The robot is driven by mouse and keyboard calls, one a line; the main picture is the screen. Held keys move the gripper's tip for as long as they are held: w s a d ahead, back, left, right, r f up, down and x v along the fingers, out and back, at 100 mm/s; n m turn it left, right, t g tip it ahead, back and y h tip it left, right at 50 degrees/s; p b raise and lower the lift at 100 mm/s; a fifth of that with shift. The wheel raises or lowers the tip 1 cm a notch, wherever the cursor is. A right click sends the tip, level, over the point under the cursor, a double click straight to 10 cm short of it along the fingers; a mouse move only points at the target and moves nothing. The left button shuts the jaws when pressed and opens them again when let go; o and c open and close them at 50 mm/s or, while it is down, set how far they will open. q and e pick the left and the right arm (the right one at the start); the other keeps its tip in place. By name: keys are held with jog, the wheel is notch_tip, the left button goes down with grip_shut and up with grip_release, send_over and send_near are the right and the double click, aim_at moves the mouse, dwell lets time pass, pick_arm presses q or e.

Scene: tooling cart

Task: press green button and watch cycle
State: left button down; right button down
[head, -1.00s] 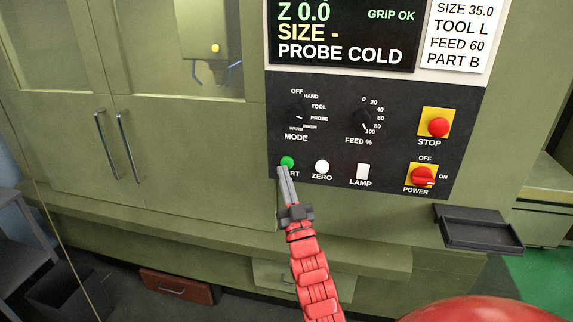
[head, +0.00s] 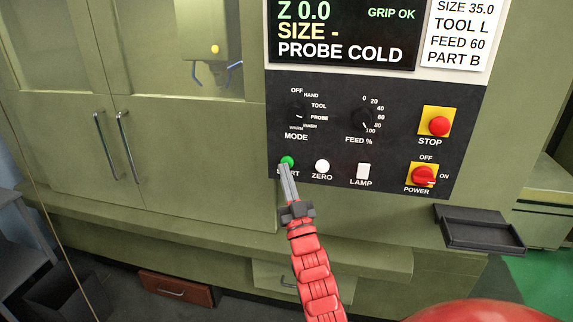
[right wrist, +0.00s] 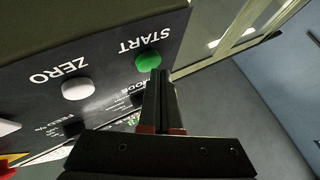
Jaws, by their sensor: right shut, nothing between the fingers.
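The green START button (head: 287,160) is on the black control panel (head: 330,130) of the green machine, at the panel's lower left. My right gripper (head: 285,168) is shut and empty, with its tips just below the button in the head view. In the right wrist view the green button (right wrist: 148,62) is beside the fingertips (right wrist: 160,74); I cannot tell whether they touch it. The display (head: 340,32) reads Z 0.0, GRIP OK, SIZE - and PROBE COLD. My left gripper is not in view.
Close by on the panel are the white ZERO button (head: 322,166), LAMP switch (head: 363,171), red STOP button (head: 439,126) and red POWER knob (head: 423,176). A dark tray (head: 478,229) juts out at lower right. The doors (head: 120,150) at left are shut.

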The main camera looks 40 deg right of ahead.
jog(key=shift+w+d, duration=0.25)
jog(key=shift+d, duration=0.05)
dwell(0.4)
jog(key=shift+w+d+r+b, duration=0.1)
jog(key=shift+b, duration=0.25)
dwell(0.4)
jog(key=shift+s+a+f+b, duration=0.3)
jog(key=shift+s+a+r, duration=0.1)
jog(key=shift+s+a, duration=0.15)
jog(key=shift+a, duration=0.05)
dwell(0.4)
